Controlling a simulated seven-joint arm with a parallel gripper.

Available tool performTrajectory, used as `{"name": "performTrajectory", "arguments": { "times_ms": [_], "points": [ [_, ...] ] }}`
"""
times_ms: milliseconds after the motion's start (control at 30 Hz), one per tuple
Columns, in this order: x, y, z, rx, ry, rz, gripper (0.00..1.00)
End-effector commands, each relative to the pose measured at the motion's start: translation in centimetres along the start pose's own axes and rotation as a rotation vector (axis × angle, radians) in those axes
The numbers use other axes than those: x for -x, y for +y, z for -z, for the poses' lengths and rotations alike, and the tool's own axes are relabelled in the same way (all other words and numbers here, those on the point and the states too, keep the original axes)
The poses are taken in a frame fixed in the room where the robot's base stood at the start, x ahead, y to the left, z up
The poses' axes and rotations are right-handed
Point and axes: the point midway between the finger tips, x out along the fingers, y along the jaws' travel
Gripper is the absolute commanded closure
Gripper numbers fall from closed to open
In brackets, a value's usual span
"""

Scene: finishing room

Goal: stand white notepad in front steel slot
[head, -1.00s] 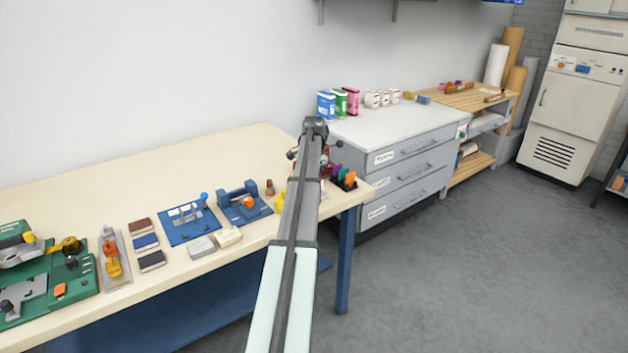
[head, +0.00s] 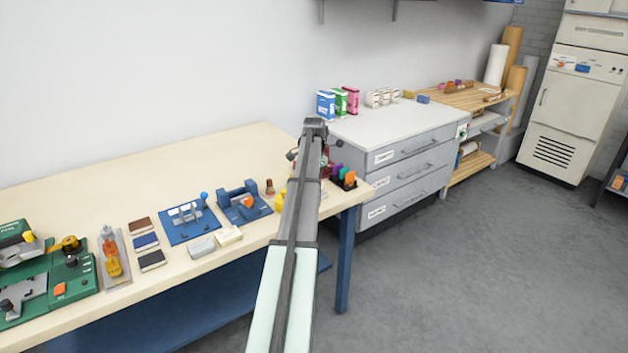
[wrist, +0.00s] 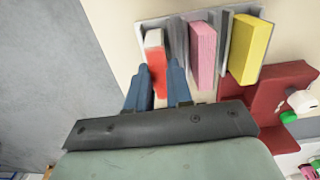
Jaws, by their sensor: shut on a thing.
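In the wrist view, my gripper (wrist: 158,68) has its two blue fingers closed on either side of a small upright block, the white notepad (wrist: 154,39), which shows a white end and a red face. The notepad is at the left end of a grey steel rack (wrist: 183,42), beside its leftmost divider. I cannot tell how deep it sits in that slot. A pink pad (wrist: 203,54) and a yellow pad (wrist: 249,47) stand in the rack's other slots. In the head view my arm hides the gripper, the notepad and most of the rack.
A dark red object (wrist: 275,105) stands right of the rack in the wrist view. The cream workbench (head: 120,185) holds blue fixtures (head: 190,218), small notebooks (head: 146,242) and a green machine (head: 75,275). A grey drawer cabinet (head: 410,165) stands beyond its right end.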

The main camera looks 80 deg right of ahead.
Motion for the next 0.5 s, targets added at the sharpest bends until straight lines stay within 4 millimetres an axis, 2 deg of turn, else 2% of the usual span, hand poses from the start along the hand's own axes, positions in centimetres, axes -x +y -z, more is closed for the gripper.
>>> {"name": "performTrajectory", "arguments": {
  "times_ms": [367,400,500],
  "points": [
    [-0.6,0.0,0.0,0.0,0.0,0.0,1.0],
    [-0.61,0.0,0.0,0.0,0.0,0.0,0.78],
    [-0.6,0.0,0.0,0.0,0.0,0.0,0.69]
  ]
}}
